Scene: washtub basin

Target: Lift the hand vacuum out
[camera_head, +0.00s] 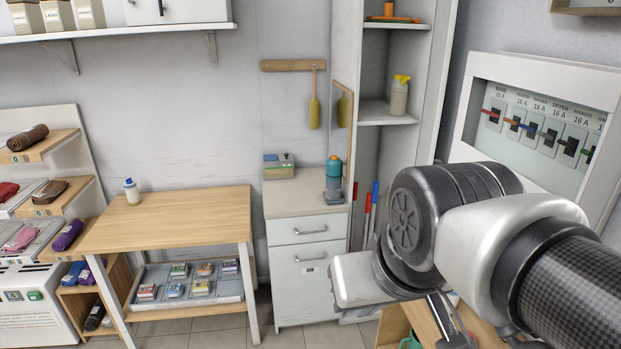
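A teal and dark grey upright appliance with a small orange part, which looks like the hand vacuum (334,172), stands in a grey-blue holder (334,194) on the counter of a white cabinet. How deep it sits in the holder is hard to tell. My gripper (452,335) is at the bottom, right of and nearer than the cabinet, apart from the vacuum. It points down. Its fingers are partly cut off by the frame edge, so their opening does not show clearly.
A small box (279,171) stands left of the vacuum. A narrow open panel (342,128) and tall shelf unit (388,113) stand close on its right. A wooden table (172,215) is to the left. A wooden piece with something teal (410,342) lies below my arm.

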